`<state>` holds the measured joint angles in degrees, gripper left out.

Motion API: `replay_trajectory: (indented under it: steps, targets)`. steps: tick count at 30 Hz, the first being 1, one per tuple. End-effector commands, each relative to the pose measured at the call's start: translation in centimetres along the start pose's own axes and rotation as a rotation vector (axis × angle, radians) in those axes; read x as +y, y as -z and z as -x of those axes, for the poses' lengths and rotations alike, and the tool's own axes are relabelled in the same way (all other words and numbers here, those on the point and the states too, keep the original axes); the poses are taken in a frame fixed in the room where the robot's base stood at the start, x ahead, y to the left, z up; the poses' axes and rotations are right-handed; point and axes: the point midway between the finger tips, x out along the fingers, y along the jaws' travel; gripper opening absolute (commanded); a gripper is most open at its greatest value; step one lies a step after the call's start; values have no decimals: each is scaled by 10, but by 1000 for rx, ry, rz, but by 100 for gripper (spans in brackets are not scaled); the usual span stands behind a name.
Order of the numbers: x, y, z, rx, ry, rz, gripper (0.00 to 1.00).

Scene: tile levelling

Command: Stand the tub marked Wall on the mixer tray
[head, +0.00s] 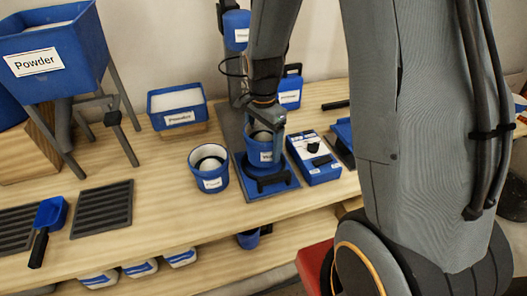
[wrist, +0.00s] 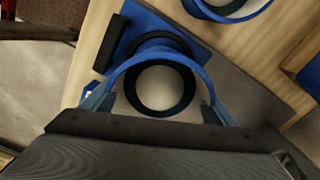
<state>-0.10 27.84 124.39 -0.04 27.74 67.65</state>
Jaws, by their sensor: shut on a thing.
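The blue tub (head: 260,157) with a small white label is in my gripper (head: 270,132) over the mixer tray (head: 285,187). The label is too small to read surely. The tub looks upright. One finger shows on its near right side; the wrist view has a finger on each side of the tub's rim (wrist: 158,57). Inside are a dark ring and a pale middle. The blue mixer tray (wrist: 145,22) has a dark round seat and a black front block. I cannot tell whether the tub's base touches it.
A second blue labelled tub (head: 208,170) stands just left of the tray. A blue box with dials (head: 314,160) stands close on the right. The mixer column (head: 237,65) rises behind. A Powder bin (head: 178,106) is back left; a scoop (head: 48,218) lies far left.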

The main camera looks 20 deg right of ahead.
Motion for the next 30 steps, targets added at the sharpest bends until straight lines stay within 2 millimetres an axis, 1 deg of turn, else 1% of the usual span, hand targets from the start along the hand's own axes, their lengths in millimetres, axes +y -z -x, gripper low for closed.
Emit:
replay_trajectory:
  steps: [6, 9, 20, 21, 23, 24, 30]
  targets:
    - [0, 0, -26, -1, -2, 1, 28]
    - [0, 0, -34, 0, -1, 1, 28]
    - [0, 0, -36, 0, 1, 1, 28]
    - [0, 0, -38, 0, -1, 1, 82]
    - [0, 0, -37, 0, 0, 1, 92]
    - [0, 0, -37, 0, -1, 1, 98]
    - [0, 0, -37, 0, -1, 1, 99]
